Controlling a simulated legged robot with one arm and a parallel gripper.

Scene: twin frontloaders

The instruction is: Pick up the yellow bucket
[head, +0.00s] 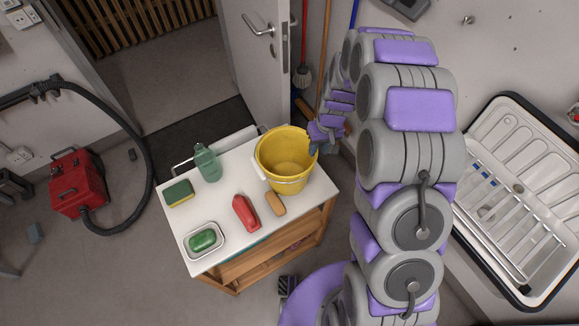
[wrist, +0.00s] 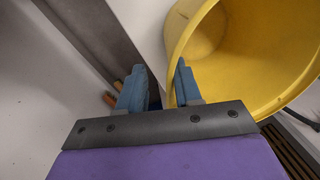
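The yellow bucket (head: 287,160) stands upright and looks empty on the white top of a small wooden cart (head: 222,232). Its pale handle hangs at its left side. My gripper (head: 318,150) is at the bucket's right rim in the head view. In the wrist view, the bucket (wrist: 240,50) fills the upper right. The two blue fingers of my gripper (wrist: 158,90) are apart. The bucket's rim edge runs between them, close to the right finger, which overlaps the bucket's inside. A gap shows between the rim and the left finger. I cannot tell whether the right finger touches.
On the cart are a green bottle (head: 207,163), a sponge (head: 179,193), a red bottle (head: 246,213), a brush (head: 275,204) and a dish with green soap (head: 203,241). A door (head: 255,60) and broom stand behind. A sink (head: 520,200) is right, a red vacuum (head: 78,183) left.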

